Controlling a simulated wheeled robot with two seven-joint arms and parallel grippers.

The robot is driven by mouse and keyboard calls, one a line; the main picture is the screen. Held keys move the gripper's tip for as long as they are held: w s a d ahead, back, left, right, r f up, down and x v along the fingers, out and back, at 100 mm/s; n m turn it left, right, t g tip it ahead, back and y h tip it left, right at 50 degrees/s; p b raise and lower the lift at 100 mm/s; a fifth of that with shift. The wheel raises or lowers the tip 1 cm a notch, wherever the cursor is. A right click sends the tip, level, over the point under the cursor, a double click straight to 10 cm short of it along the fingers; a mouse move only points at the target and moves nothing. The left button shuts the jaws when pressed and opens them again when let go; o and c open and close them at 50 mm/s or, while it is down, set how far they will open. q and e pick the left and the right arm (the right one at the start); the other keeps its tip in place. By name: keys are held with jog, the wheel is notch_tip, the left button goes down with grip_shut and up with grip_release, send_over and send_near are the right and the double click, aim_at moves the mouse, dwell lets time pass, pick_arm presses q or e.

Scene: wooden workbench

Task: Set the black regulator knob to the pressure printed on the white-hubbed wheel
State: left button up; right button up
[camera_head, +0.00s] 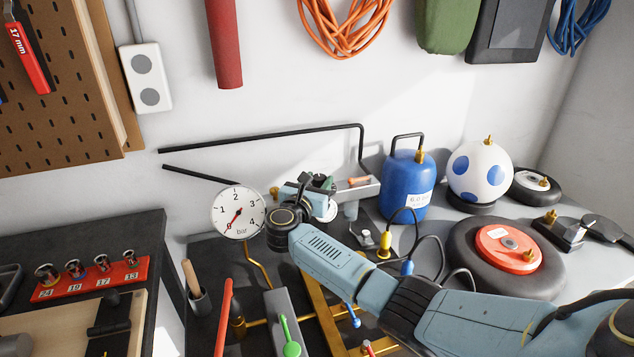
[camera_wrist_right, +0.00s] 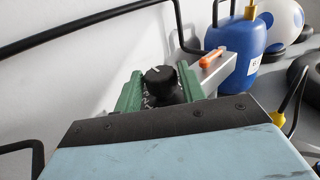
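The black regulator knob (camera_wrist_right: 160,75) shows in the right wrist view, with a pale mark on its top. The green fingers of my right gripper (camera_wrist_right: 162,92) stand on either side of it; whether they touch it I cannot tell. My left gripper is out of view.
A larger wheel with a red hub (camera_head: 495,242) lies in front of it. A blue tank (camera_head: 405,190) and a blue-spotted white ball tank (camera_head: 470,180) stand right of the regulator. Black pipe (camera_head: 270,133) runs along the wall. Hoses lie near my right forearm.

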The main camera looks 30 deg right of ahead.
jog(key=c, duration=0.6)
jog(key=shift+s+f+n+t+y, duration=0.1)
jog(key=shift+f+n+t+y, duration=0.05)
jog(key=shift+n+t+y, duration=0.3)
jog(key=shift+s+n+t+y, duration=0.1)
jog(key=shift+n+t+y, duration=0.3)
jog(key=shift+t, duration=0.25)
jog(key=shift+d+n+t+y+p, duration=0.15)
jog(key=shift+n+t+y+p, duration=0.3)
jog(key=shift+n+t+y, duration=0.3)
jog(key=n+t+y+p, duration=0.1)
jog(key=y, duration=0.1)
jog(key=n+y+p, duration=0.1)
jog(key=p, duration=0.1)
jog(key=n+t+y+p, duration=0.1)
jog(key=y, duration=0.1)
jog(key=shift+s+d+r+n+t+y, duration=0.15)
jog(key=shift+d+r+n+t+y, duration=0.15)
jog(key=shift+d+n+t, duration=0.1)
jog(key=shift+f+n+y+p, duration=0.15)
jog(key=shift+n+y+p, duration=0.4)
jog(key=shift+n+y, duration=0.4)
jog(key=shift+d+f+n+t+y, duration=0.15)
jog(key=shift+n+y, duration=0.3)
jog(key=shift+y, duration=0.6)
jog(key=shift+a+r+n+t+y, duration=0.15)
jog(key=shift+n+y, duration=0.25)
jog(key=shift+y, duration=0.6)
jog(key=shift+d, duration=0.1)
